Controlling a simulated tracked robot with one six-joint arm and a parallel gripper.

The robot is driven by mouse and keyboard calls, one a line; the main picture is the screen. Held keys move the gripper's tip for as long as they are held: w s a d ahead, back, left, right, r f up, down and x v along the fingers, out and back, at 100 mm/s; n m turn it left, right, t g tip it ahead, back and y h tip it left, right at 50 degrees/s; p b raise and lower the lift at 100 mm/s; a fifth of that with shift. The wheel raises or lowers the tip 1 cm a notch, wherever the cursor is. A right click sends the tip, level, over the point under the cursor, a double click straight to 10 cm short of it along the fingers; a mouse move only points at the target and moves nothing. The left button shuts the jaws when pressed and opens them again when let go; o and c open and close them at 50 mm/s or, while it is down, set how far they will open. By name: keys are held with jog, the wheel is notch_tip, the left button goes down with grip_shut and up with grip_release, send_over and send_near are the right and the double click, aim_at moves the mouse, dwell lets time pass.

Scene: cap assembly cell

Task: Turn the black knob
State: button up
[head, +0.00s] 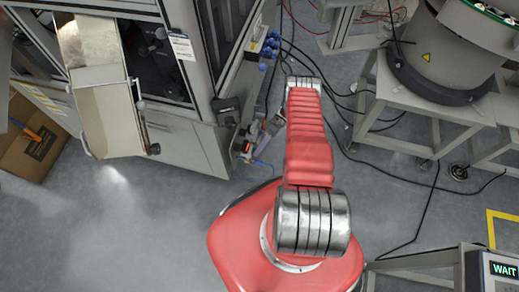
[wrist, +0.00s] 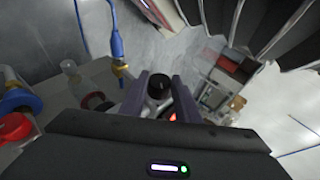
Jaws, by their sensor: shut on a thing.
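In the wrist view, my gripper (wrist: 160,92) shows as two grey-purple fingers reaching away from the dark gripper body. The black knob (wrist: 159,84) is a small, round, dark-topped part between the fingertips. The fingers are shut on it, one on each side. In the head view, my red arm reaches away beside the machine, and neither the gripper nor the knob can be made out.
A blue hose (wrist: 117,45) with a brass fitting, a clear cup-shaped part (wrist: 70,69) and blue and red fittings (wrist: 17,100) crowd the gripper's left. In the head view, a machine cabinet (head: 185,142) stands left, a feeder bowl (head: 440,65) right, with cables on the floor between.

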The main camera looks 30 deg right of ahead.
jog(key=shift+w+d+f+g+y, duration=0.1)
jog(key=shift+w+d+g+y, duration=0.25)
jog(key=shift+y, duration=0.35)
dwell(0.6)
jog(key=o, duration=0.7)
jog(key=shift+s+a, duration=0.1)
jog(key=shift+a, duration=0.05)
jog(key=o, duration=0.3)
jog(key=shift+s, duration=0.1)
jog(key=shift+o, duration=0.2)
